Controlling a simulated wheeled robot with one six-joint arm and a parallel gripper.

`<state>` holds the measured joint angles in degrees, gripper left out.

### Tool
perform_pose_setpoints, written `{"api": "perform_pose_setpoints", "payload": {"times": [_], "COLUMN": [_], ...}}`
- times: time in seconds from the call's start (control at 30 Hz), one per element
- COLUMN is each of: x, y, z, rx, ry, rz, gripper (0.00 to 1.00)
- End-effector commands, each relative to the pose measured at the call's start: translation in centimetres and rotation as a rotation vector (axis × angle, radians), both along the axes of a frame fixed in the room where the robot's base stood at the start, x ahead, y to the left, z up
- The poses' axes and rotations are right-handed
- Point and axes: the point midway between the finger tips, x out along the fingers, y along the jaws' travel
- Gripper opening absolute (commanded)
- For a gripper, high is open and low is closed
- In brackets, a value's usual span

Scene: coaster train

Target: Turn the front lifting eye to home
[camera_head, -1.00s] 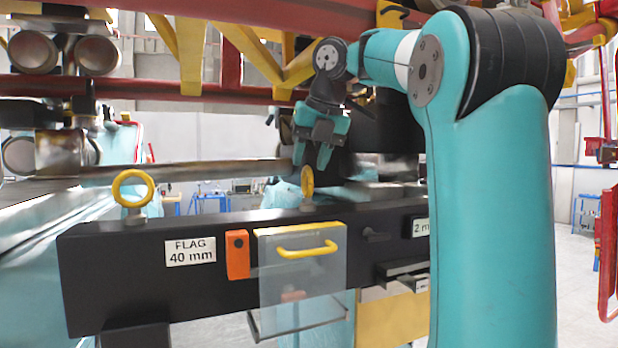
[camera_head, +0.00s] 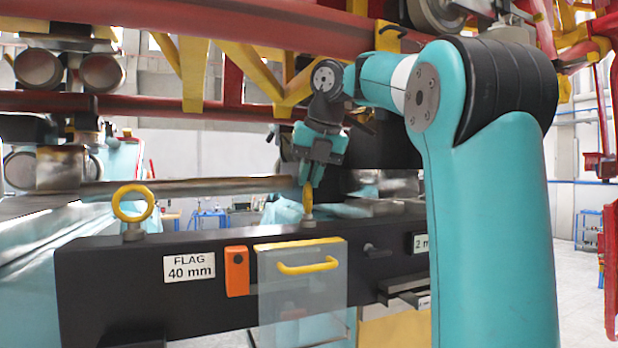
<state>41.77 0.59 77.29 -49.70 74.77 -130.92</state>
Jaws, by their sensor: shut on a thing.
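Two yellow lifting eyes stand on top of a black beam (camera_head: 130,285). The left eye (camera_head: 118,203) faces the camera and shows its full open ring. The other eye (camera_head: 308,200) stands further right and shows edge-on as a narrow upright strip on its grey base. My gripper (camera_head: 309,184) is above that right eye, pointing down, with its teal fingers closed around the upper part of the ring. The fingers hide the top of the ring. I cannot tell from the picture which eye is the front one.
The beam's front carries a "FLAG 40 mm" label (camera_head: 189,267), an orange block (camera_head: 236,271) and a clear flap with a yellow handle (camera_head: 308,266). A dark knob (camera_head: 377,251) sticks out further right. Red and yellow framework (camera_head: 200,75) hangs close above my arm.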

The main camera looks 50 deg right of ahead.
Motion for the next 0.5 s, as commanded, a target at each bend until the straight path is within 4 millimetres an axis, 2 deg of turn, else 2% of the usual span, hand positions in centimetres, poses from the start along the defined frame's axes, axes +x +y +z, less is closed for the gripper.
{"api": "perform_pose_setpoints", "payload": {"times": [0.5], "x": [0.09], "y": [0.16], "z": [-0.42], "rx": [-0.003], "ry": [-0.002], "rz": [-0.237], "gripper": [0.00]}}
